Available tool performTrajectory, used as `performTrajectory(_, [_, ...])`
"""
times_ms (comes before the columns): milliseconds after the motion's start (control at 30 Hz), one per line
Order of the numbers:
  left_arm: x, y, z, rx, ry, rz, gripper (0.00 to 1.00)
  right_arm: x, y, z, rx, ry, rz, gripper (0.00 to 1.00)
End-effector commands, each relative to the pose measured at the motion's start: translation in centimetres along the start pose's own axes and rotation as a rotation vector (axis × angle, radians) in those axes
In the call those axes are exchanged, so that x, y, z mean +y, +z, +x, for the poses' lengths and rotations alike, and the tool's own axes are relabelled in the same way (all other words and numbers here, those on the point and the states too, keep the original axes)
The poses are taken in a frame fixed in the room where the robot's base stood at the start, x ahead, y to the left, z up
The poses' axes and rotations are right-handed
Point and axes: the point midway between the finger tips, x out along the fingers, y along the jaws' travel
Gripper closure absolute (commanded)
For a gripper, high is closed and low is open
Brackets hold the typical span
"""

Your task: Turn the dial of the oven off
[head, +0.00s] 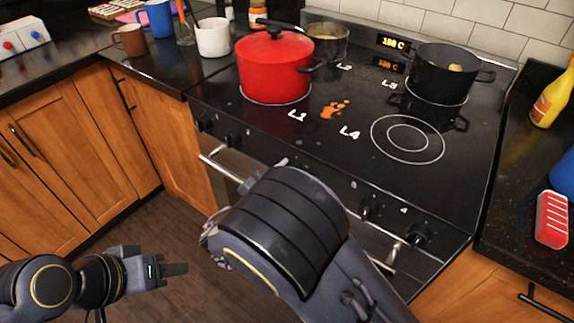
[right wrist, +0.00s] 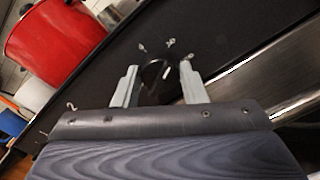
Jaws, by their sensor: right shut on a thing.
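My right arm covers the middle of the row. In the right wrist view my right gripper (right wrist: 158,84) has its two pale fingers on either side of a dark round dial (right wrist: 155,72) and is shut on it. Small white marks show above that dial. In the head view the right gripper's fingers are mostly hidden behind my arm. My left gripper (head: 165,270) is low at the left over the floor, apart from everything; its finger gap is unclear.
The cooktop bears a red pot (head: 273,68), a black pot (head: 440,75) and a grey pan (head: 328,42). An orange spill (head: 335,109) lies between burners. The oven handle (head: 218,160) runs below the dials. A red sponge (head: 551,218) lies right. Floor at lower left is clear.

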Motion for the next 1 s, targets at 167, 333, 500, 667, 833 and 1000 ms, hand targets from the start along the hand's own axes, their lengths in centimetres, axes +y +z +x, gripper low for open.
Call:
performTrajectory(167, [0.9, -1.0, -2.1, 0.0, 0.0, 0.0, 0.64, 0.2, 0.3, -0.1, 0.002, -0.001, -0.173, 0.84])
performTrajectory(333, [1.6, -1.8, -3.5, 0.0, 0.0, 0.0, 0.64, 0.3, 0.3, -0.1, 0.003, 0.0, -0.333, 0.84])
performTrajectory(500, [2.2, -2.4, -4.8, 0.0, 0.0, 0.0, 0.64, 0.3, 0.2, -0.1, 0.003, 0.001, -0.495, 0.84])
performTrajectory(667, [2.7, -3.0, -6.0, 0.0, 0.0, 0.0, 0.64, 0.3, 0.2, -0.1, 0.004, 0.0, -0.646, 0.84])
performTrajectory(833, [3.2, -3.5, -7.0, 0.0, 0.0, 0.0, 0.64, 0.2, 0.1, -0.1, 0.003, 0.0, -0.799, 0.84])
performTrajectory(1000, [3.6, -4.0, -7.8, 0.0, 0.0, 0.0, 0.64, 0.2, 0.0, -0.1, 0.003, 0.0, -0.93, 0.84])
